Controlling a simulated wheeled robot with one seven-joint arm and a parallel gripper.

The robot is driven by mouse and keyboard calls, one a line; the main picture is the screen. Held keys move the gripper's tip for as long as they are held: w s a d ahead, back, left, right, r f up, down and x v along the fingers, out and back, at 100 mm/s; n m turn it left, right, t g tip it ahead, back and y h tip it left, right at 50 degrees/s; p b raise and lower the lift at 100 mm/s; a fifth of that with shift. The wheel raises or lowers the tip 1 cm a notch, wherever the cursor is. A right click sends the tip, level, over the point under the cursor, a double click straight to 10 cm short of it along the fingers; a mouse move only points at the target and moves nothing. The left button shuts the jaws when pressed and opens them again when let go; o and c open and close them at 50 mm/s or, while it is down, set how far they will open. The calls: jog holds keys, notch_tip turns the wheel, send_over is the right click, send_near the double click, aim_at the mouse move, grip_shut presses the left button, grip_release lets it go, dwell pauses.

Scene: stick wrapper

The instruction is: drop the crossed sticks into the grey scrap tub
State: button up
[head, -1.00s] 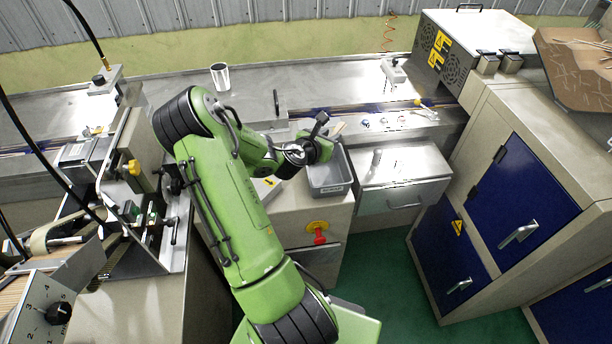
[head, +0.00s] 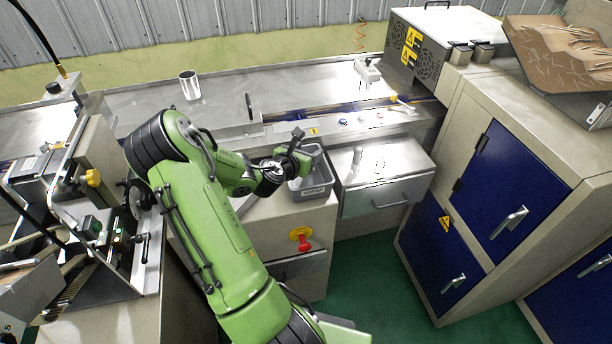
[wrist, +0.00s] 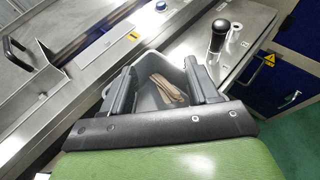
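The grey scrap tub (head: 320,178) stands on the near bench ledge, left of the steel drawer unit. My gripper (head: 298,146) is over the tub's left rear side in the head view. In the wrist view my gripper (wrist: 163,84) is open, with its two dark fingers wide apart. Several tan sticks (wrist: 170,90) lie bunched inside the tub (wrist: 147,98), showing between the fingers and touching neither. The sticks are hidden in the head view. My gripper body hides the near part of the tub in the wrist view.
A steel drawer unit (head: 385,180) with an upright knob, dark-topped in the wrist view (wrist: 218,36), stands right of the tub. A red emergency knob (head: 304,243) is below. A steel cup (head: 190,85) stands behind. A cardboard tray with sticks (head: 565,50) is far right.

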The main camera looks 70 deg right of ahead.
jog(key=b+v, duration=0.4)
jog(key=v, duration=1.1)
jog(key=shift+a, duration=0.35)
